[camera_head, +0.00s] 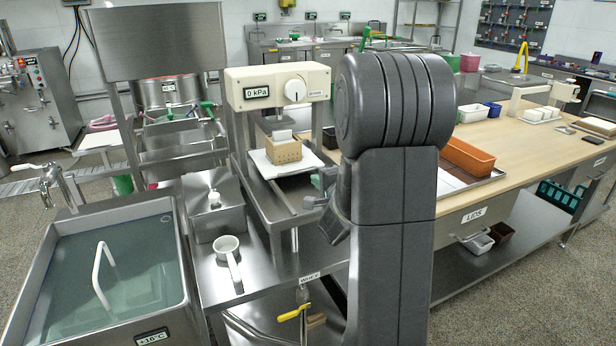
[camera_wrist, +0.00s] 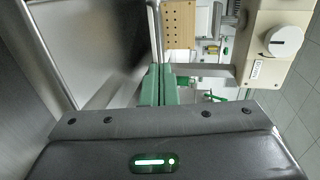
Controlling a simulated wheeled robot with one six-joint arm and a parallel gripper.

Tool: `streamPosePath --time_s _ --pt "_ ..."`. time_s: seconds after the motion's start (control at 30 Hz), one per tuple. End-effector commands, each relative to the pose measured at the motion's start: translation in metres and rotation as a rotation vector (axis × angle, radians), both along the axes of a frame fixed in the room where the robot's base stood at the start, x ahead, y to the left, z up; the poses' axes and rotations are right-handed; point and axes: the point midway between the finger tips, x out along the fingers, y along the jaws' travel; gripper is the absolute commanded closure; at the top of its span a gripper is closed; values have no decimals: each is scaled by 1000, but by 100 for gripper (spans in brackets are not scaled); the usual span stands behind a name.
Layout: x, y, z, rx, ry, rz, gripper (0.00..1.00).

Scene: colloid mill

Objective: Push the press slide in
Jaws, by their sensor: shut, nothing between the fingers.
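The press (camera_head: 278,84) has a cream head with a "0 kPa" display and a white dial. Below it, a white plate (camera_head: 283,170) lies on the metal press slide (camera_head: 281,196) and carries a perforated tan box (camera_head: 284,151). In the wrist view the box (camera_wrist: 180,24) and the press head (camera_wrist: 279,42) appear sideways. My gripper (camera_wrist: 159,84) shows its green fingers together with nothing between them, pointing toward the box side. In the head view my gripper (camera_head: 318,202) is just right of the slide, partly hidden by my arm. I cannot tell whether it touches the slide.
A water-filled sink (camera_head: 120,270) stands at the front left. A white ladle (camera_head: 229,252) lies on the steel bench beside the press. A wooden table (camera_head: 500,150) with an orange bin (camera_head: 467,157) is on the right. A yellow-handled valve (camera_head: 293,312) is under the bench front.

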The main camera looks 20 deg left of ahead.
Motion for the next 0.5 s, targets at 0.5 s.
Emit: streamPosePath --time_s 0.5 --pt "44 52 -15 -2 0 -1 100"
